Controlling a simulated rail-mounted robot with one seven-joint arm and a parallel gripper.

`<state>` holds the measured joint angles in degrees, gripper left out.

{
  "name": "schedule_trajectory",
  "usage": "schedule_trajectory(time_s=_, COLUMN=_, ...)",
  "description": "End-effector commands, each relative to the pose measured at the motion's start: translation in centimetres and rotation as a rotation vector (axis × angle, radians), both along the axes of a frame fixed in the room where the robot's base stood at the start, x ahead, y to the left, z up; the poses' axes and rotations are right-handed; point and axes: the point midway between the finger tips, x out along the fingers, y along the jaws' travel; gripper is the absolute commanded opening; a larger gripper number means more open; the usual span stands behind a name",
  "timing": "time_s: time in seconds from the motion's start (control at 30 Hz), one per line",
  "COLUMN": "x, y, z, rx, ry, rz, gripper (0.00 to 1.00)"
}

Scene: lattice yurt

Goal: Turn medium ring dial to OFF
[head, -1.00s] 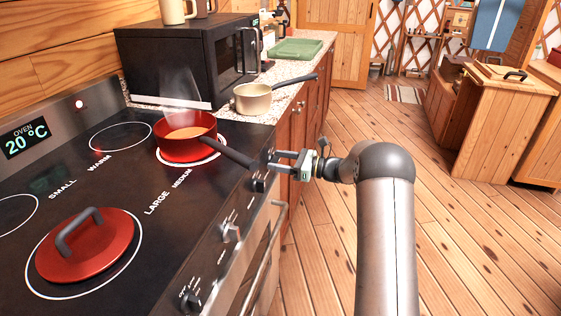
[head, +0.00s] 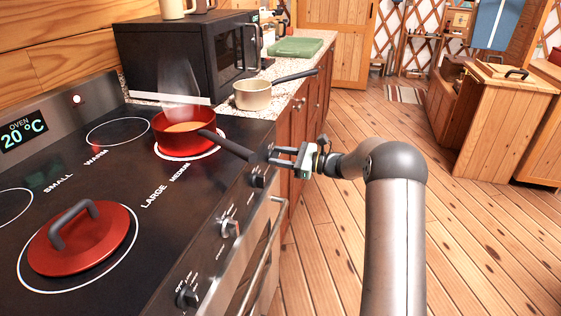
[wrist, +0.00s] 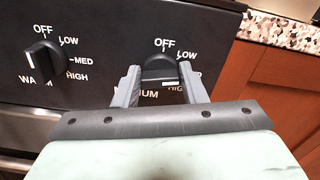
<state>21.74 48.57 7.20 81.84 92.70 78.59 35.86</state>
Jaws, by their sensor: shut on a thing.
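The medium ring dial (wrist: 160,68) is a dark knob on the stove's front panel, with OFF above it and partly covered lettering ending in "IUM" below. My gripper (wrist: 158,80) is shut on this dial, one grey finger on each side. In the head view my gripper (head: 276,155) reaches the far end of the front panel from the right. A small white mark shows at the dial's lower right, but I cannot tell clearly where the dial points. A red pot (head: 184,131) with orange contents steams on the ring labelled MEDIUM, which has a red edge.
The pot's dark handle (head: 228,146) juts over the stove's front edge close to my gripper. Another dial (wrist: 42,62) sits left of the held one. A red lid (head: 79,240) lies on the large ring. A cream pan (head: 252,95) stands on the counter.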

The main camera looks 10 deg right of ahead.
Motion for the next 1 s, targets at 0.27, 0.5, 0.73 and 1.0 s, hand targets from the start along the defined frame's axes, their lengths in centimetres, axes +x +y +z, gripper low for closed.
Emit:
schedule_trajectory(time_s=0.27, x=-0.13, y=-0.02, z=-0.57, rx=-0.119, ry=-0.233, rz=-0.001, gripper=0.15)
schedule_trajectory(time_s=0.5, x=-0.20, y=0.00, z=-0.67, rx=-0.226, ry=-0.436, rz=-0.001, gripper=0.15)
schedule_trajectory(time_s=0.73, x=-0.26, y=0.07, z=-0.80, rx=-0.326, ry=-0.629, rz=0.000, gripper=0.15)
schedule_trajectory(time_s=1.0, x=-0.32, y=0.10, z=-0.93, rx=-0.444, ry=-0.854, rz=0.000, gripper=0.15)
